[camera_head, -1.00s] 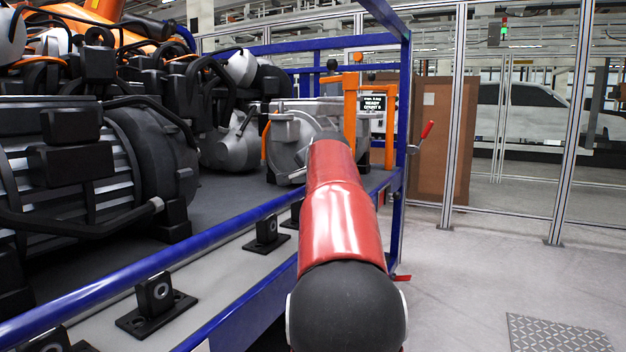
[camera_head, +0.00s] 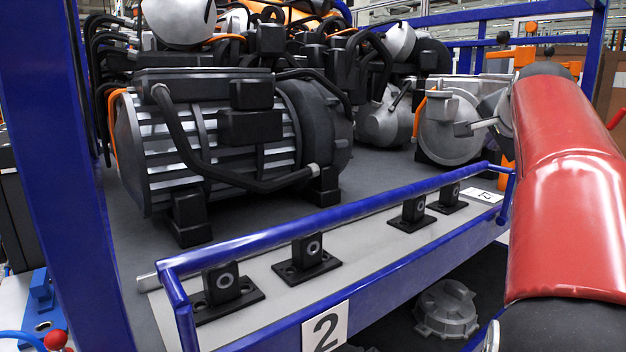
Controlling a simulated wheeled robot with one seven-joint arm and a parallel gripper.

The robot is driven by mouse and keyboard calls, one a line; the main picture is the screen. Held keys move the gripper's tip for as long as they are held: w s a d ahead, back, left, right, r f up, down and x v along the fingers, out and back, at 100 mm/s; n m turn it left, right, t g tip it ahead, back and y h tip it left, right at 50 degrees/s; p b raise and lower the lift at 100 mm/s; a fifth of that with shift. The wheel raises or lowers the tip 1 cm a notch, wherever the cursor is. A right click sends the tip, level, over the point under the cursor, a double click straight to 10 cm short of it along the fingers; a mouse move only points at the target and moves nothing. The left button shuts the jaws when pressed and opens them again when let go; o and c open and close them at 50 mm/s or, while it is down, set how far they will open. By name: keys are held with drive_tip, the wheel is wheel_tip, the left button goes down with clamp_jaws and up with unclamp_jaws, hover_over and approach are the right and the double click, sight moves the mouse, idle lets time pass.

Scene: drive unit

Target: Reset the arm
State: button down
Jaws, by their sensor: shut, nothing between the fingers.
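My red arm (camera_head: 566,190) rises along the right side of the picture, from a dark rounded joint at the bottom right to a dark joint at its top. It is in front of the right end of the blue rack and covers part of it. My gripper does not show; the far end of the arm is hidden behind the red link or out of the picture.
A blue rack (camera_head: 300,222) holds a large ribbed motor (camera_head: 215,140) and a grey round housing (camera_head: 450,130) close to the arm. Black brackets (camera_head: 308,258) line its front ledge. A blue post (camera_head: 62,150) stands at left. A grey casting (camera_head: 446,308) lies on the lower level.

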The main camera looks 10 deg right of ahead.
drive_tip(key=s+a+f+n+g+y, duration=0.1)
drive_tip(key=s+a+f+n+y, duration=0.3)
drive_tip(key=a+f, duration=0.6)
drive_tip(key=s+a+f+n+g+y, duration=0.1)
drive_tip(key=s+a+f+n, duration=0.4)
drive_tip(key=a, duration=0.8)
drive_tip(key=s+a+f+n+g, duration=0.1)
drive_tip(key=s+a+f+n, duration=0.3)
drive_tip(key=f, duration=0.4)
drive_tip(key=s+a+f+n+g+y, duration=0.1)
drive_tip(key=s+a+f+n+g, duration=0.1)
drive_tip(key=s+a+f+n, duration=0.2)
drive_tip(key=s+a+f, duration=0.2)
drive_tip(key=s+f, duration=0.2)
drive_tip(key=f, duration=0.1)
drive_tip(key=shift+s+a+f+n, duration=0.2)
drive_tip(key=shift+f+n, duration=0.1)
drive_tip(key=shift+n, duration=0.1)
drive_tip(key=shift+a, duration=0.15)
